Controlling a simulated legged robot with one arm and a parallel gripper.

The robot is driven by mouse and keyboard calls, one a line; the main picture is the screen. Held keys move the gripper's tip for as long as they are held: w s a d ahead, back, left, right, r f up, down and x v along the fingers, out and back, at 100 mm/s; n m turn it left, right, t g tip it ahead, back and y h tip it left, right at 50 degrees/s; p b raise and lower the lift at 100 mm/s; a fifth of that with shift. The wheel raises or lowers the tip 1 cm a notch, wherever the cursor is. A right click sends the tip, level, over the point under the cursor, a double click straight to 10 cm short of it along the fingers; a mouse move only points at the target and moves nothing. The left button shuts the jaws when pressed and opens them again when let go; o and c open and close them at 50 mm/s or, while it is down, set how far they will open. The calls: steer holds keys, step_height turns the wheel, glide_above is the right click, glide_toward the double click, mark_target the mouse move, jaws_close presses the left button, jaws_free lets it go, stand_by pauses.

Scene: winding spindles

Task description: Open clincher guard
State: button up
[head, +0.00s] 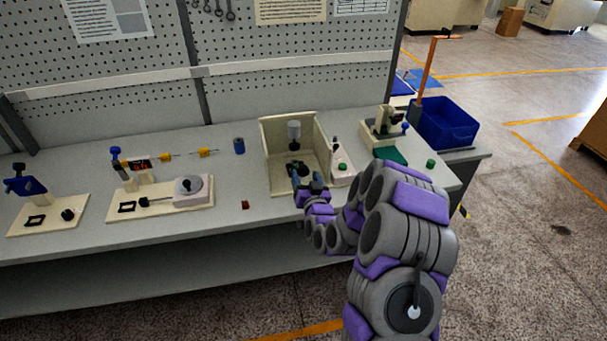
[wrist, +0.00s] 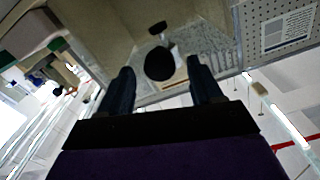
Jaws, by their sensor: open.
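The beige, box-shaped station (head: 317,140) on the bench, which I take to be the clincher with its guard, has side and back walls and a grey-white cylinder (head: 294,131) inside. My gripper (head: 303,172) is at its front, partly covering the lower opening. In the wrist view my gripper (wrist: 161,74) is open, its two dark fingers on either side of a round black knob (wrist: 159,64). The knob lies between the fingertips, and I see gaps on both sides. A pale, see-through-looking panel (wrist: 205,42) shows behind it. I cannot tell whether the guard is fully shut.
A small control box with a green button (head: 342,167) stands right of the station. A fixture with a green pad (head: 390,155) and a blue bin (head: 446,124) are farther right. Other fixtures (head: 160,195) stand left. The bench front (head: 240,222) is mostly clear, with a small red piece (head: 245,205).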

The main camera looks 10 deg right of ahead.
mark_target(304, 173)
steer(key=shift+w, duration=1.8)
steer(key=shift+c, duration=0.4)
jaws_close()
